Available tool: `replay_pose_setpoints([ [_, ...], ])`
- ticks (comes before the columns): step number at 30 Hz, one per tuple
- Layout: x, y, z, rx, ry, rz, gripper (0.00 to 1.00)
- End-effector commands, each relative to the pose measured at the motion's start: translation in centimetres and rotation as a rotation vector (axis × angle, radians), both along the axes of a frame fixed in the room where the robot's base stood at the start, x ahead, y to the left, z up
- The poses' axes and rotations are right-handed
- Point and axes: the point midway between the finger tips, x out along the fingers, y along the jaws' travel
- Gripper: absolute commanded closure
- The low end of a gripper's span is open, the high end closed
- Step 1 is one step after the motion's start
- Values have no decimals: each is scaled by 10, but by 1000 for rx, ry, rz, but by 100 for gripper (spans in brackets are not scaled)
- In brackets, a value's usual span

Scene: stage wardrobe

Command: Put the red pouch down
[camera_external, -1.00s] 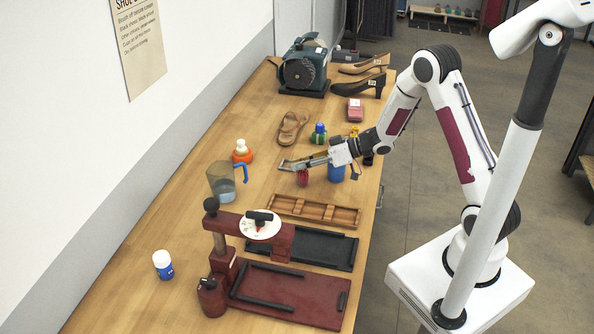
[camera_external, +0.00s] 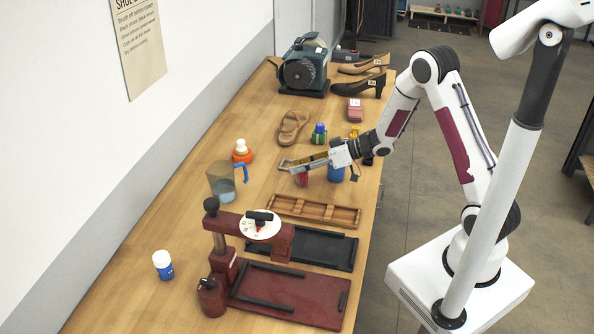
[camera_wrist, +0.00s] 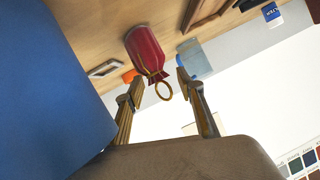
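The red pouch (camera_external: 301,181) appears to stand on the wooden table below my gripper (camera_external: 291,165). In the wrist view, the red pouch (camera_wrist: 147,50) has a gathered neck with yellow cord and a yellow ring. The picture is turned, with the table at the top. My gripper (camera_wrist: 160,82) is open there, one finger on each side of the neck, with a visible gap to both. In the external view the fingers partly cover the pouch top.
A blue cylindrical container (camera_external: 336,174) stands close at the pouch's right, under my gripper. A wooden compartment tray (camera_external: 288,213) lies in front. A jug (camera_external: 221,188) and an orange bottle (camera_external: 242,156) stand left. A sandal (camera_external: 292,127) and blue-green bottle (camera_external: 318,138) are behind.

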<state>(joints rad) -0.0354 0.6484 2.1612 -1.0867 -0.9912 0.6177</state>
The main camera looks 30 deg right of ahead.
Motion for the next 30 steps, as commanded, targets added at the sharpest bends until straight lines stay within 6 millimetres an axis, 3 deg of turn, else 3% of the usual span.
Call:
replay_pose_setpoints([
  [10,-7,-12,9,0,0,-2,62],
  [30,-52,-78,43,1,-1,-3,62],
])
